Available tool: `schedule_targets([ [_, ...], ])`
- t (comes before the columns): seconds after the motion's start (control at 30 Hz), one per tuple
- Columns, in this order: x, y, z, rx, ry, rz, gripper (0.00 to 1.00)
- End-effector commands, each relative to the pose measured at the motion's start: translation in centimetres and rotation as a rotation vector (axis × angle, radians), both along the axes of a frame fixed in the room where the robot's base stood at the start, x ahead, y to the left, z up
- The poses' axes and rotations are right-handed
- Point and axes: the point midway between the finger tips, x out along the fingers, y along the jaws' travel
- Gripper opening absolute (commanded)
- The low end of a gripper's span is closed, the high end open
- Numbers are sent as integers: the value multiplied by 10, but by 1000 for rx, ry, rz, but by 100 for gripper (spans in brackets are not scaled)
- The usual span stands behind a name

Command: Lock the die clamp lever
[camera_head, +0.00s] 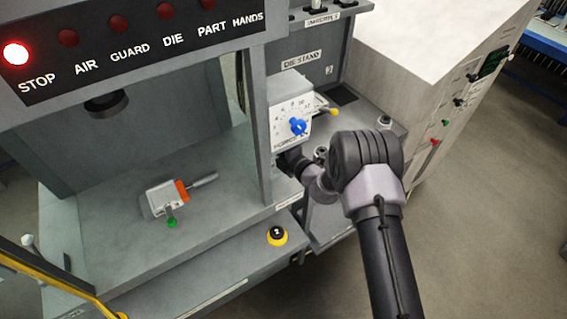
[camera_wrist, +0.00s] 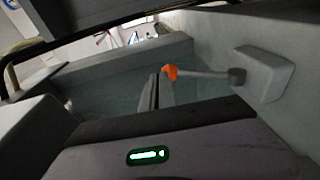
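A lever with an orange knob (camera_wrist: 170,71) and a grey rod shows in the wrist view. Its rod runs right to a dark pivot on a pale block (camera_wrist: 268,73). I take it for the die clamp lever; I cannot make it out in the head view. My gripper (camera_wrist: 157,80) shows its narrow fingers close together, with nothing seen between them. The fingertips appear just left of the orange knob; I cannot tell whether they touch it. In the head view my gripper is hidden behind the press column, below the dial box.
A grey block with an orange part, a handle and a green knob (camera_head: 172,222) sits on the press bed (camera_head: 110,240). The dial box (camera_head: 290,107) and press column stand close to my wrist. A lever with a yellow knob (camera_head: 334,111) is behind it. The STOP lamp (camera_head: 15,53) glows red.

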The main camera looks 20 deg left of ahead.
Motion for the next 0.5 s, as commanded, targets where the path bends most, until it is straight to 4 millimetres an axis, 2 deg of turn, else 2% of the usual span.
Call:
schedule_targets([
  [0.27,0,-2,4,3,-6,-1,0],
  [0.37,-8,-14,5,3,-3,-2,0],
  [0.5,-25,-43,8,2,-2,-3,0],
])
